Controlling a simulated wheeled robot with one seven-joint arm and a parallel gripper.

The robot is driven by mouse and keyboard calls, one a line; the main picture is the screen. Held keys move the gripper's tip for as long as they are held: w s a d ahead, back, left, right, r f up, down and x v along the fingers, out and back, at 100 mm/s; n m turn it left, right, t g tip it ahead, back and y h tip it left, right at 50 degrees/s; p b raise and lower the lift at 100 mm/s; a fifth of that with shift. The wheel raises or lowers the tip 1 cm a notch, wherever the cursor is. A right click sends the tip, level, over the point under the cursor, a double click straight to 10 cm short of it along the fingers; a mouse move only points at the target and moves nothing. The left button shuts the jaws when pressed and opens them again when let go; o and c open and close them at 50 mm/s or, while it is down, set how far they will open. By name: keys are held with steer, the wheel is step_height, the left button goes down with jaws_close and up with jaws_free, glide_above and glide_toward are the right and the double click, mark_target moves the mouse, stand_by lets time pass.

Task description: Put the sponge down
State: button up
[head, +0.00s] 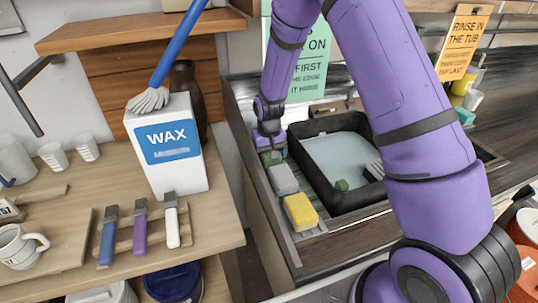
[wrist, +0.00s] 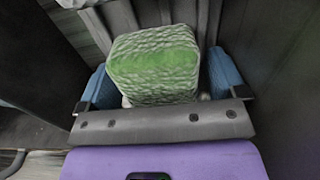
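A green sponge (head: 271,158) lies at the far end of the grey ledge (head: 309,233) along the sink's left side. My gripper (head: 268,136) is over it, pointing down. In the wrist view the green sponge (wrist: 154,65) sits between the two blue finger pads of my gripper (wrist: 162,78). The fingers look spread, with a narrow gap to the sponge at the right; contact at the left is unclear. The sponge's underside is hidden.
A grey sponge (head: 283,180) and a yellow sponge (head: 300,211) lie nearer on the same ledge. A black tub (head: 343,197) of water, holding a small green piece (head: 342,185), stands right beside them. A WAX box (head: 167,146) stands on the left table.

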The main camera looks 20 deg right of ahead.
steer(key=s+d+r+t, duration=0.1)
steer(key=s+r, duration=0.2)
steer(key=r, duration=0.9)
steer(key=s+d+r, duration=0.1)
steer(key=s+r, duration=0.2)
steer(key=r, duration=0.9)
steer(key=s+d+r+t, duration=0.1)
steer(key=s+r, duration=0.3)
steer(key=s, duration=0.5)
steer(key=s+d+r+t, duration=0.1)
steer(key=s+r, duration=0.3)
steer(key=s, duration=0.5)
steer(key=s+d+r+t, duration=0.2)
steer(key=s+r, duration=0.3)
steer(key=s, duration=0.4)
steer(key=shift+d, duration=0.5)
steer(key=shift+c, duration=0.5)
